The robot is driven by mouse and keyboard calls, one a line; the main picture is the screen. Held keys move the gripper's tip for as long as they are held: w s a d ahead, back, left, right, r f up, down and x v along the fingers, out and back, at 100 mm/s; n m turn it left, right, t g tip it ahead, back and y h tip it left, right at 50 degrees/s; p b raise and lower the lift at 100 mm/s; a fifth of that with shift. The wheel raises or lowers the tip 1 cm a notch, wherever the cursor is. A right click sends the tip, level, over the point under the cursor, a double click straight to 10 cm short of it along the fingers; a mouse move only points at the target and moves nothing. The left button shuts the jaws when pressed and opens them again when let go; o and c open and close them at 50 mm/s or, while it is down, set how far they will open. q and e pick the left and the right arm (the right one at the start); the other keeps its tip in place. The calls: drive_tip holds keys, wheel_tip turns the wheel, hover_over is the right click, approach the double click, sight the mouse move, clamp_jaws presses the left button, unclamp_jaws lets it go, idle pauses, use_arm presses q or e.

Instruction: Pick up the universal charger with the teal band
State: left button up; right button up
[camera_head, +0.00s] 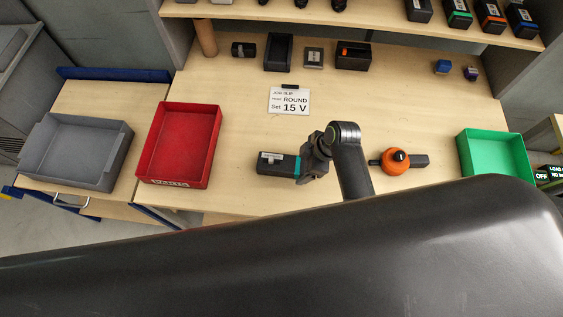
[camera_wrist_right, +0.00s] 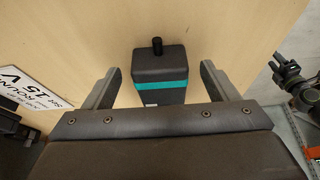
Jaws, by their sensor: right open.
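The universal charger (camera_head: 275,163) is a dark block with a teal band and a pale label, lying on the workbench right of the red bin. Its teal band faces my right gripper (camera_head: 304,166), which is at its right end. In the right wrist view the charger (camera_wrist_right: 160,62) sits between the two spread fingers of my right gripper (camera_wrist_right: 161,75), with a gap on each side. A short black stub stands on its far end there. The right gripper is open and holds nothing. My left gripper is not seen.
A red bin (camera_head: 156,142) and grey bin (camera_head: 112,179) are left, a green bin (camera_head: 529,157) right. An orange round object (camera_head: 395,161) lies right of my arm. A job slip (camera_head: 289,108) reads ROUND, 15 V. Dark devices (camera_head: 278,52) line the back below a shelf.

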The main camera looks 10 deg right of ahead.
drive_tip(key=shift+x, duration=0.85)
drive_tip(key=c, duration=1.2)
drive_tip(key=shift+r, duration=0.1)
